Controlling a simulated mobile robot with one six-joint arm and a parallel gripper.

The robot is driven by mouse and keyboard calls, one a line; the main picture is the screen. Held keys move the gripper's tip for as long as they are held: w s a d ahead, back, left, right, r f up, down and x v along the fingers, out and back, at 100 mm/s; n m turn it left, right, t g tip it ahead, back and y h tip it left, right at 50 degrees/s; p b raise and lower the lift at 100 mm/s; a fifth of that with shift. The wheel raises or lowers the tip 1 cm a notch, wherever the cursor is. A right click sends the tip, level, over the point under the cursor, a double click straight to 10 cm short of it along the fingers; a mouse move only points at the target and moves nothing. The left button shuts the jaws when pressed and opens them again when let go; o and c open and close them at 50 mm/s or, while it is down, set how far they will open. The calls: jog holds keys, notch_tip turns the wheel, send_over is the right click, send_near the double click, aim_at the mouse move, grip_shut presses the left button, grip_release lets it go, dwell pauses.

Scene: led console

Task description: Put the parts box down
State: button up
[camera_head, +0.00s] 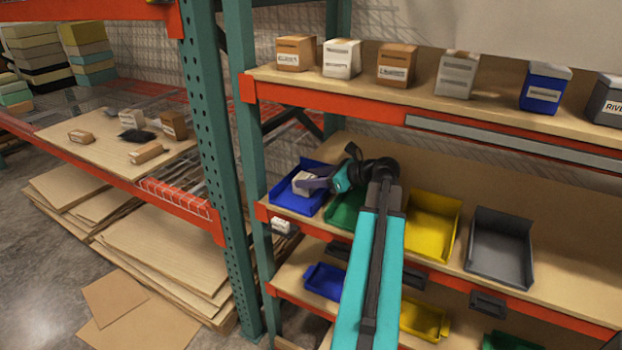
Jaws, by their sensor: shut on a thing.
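My gripper (311,183) is over the blue bin (286,197) on the middle shelf, at the end of my teal arm. It is shut on a small pale box (302,184), the parts box. The box is within the bin's outline in the picture. I cannot tell whether it touches the bin's floor. The fingertips are small and partly merge with the box.
A green bin (343,212), partly behind my arm, a yellow bin (432,222) and a grey bin (499,248) stand to the right on the middle shelf (575,275). Several boxes line the upper shelf (500,95). A green upright (250,165) stands close left.

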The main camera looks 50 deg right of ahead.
jog(key=shift+f, duration=0.2)
jog(key=shift+f, duration=0.1)
jog(key=o, duration=1.1)
jog(key=b+v, duration=0.2)
jog(key=v, duration=1)
jog(key=shift+s, duration=0.15)
dwell(0.3)
